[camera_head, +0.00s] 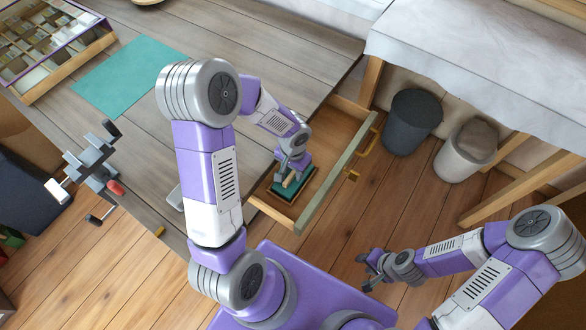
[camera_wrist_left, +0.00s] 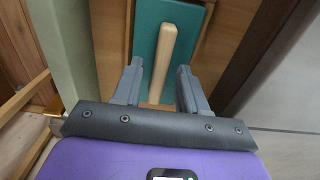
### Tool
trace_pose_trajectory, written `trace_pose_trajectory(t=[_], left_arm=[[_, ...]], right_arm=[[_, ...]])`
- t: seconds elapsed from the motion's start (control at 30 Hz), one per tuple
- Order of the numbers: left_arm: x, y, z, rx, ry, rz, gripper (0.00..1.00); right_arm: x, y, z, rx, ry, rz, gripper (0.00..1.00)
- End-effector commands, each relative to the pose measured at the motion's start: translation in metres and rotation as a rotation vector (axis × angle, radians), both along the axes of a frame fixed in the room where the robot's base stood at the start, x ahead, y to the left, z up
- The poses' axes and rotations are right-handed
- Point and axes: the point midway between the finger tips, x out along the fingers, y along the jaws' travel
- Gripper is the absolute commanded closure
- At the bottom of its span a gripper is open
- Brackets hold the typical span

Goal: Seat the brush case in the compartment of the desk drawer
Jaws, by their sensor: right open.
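The brush case appears as a teal block (camera_head: 283,193) with a pale wooden bar on top, lying inside the open desk drawer (camera_head: 327,190). In the left wrist view the teal case (camera_wrist_left: 201,20) lies along the drawer, with its wooden bar (camera_wrist_left: 164,55) upright in the picture. My left gripper (camera_head: 290,175) is down in the drawer over the case. Its fingers (camera_wrist_left: 159,70) are apart, one on each side of the bar, with gaps visible. Whether the case sits fully down in a compartment cannot be told. My right gripper (camera_head: 364,270) is open and empty, over the floor.
The desk top (camera_head: 300,60) holds a teal mat (camera_head: 130,75), a sectioned tray (camera_head: 50,60) and a clamp-like metal device (camera_head: 92,175) at its edge. Two bins, dark (camera_head: 412,120) and pale (camera_head: 466,150), stand beyond the drawer. A white-covered table (camera_head: 470,60) is at upper right.

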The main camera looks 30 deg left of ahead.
Motion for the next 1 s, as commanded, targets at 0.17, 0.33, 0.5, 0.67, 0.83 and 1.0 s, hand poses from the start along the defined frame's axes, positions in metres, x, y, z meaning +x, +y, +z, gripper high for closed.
trace_pose_trajectory(t=[0.17,0.33,0.5,0.67,0.83,1.0], left_arm=[[0.000,0.000,0.000,0.000,0.000,0.000,0.58],[0.000,0.000,0.005,0.000,0.000,0.000,0.58],[0.001,0.000,0.038,0.001,-0.004,0.001,0.58],[0.001,0.000,0.075,0.001,-0.004,0.002,0.58],[0.001,0.000,0.105,0.001,-0.003,0.001,0.58],[0.000,0.000,0.121,0.000,-0.001,-0.001,0.58]], right_arm=[[0.000,0.000,0.000,0.000,0.000,0.000,0.60],[0.000,0.000,0.006,0.000,0.000,0.000,0.60],[0.000,0.000,0.018,0.000,0.000,0.000,0.60],[0.000,0.000,0.032,0.000,0.000,0.000,0.60],[0.000,0.000,0.041,0.000,0.000,0.000,0.60],[0.000,0.000,0.045,0.000,0.000,0.000,0.60]])
